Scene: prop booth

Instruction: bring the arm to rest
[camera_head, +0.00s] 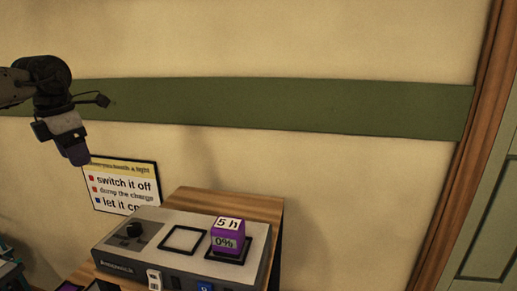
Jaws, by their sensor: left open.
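My left gripper (76,152) is at the upper left of the head view, on the arm that comes in from the left edge. It points down and hangs in the air in front of the wall, above and left of a grey device. It is open and I see nothing held in it. My right gripper is not in the view.
A sign (122,185) hangs behind. The right side is clear.

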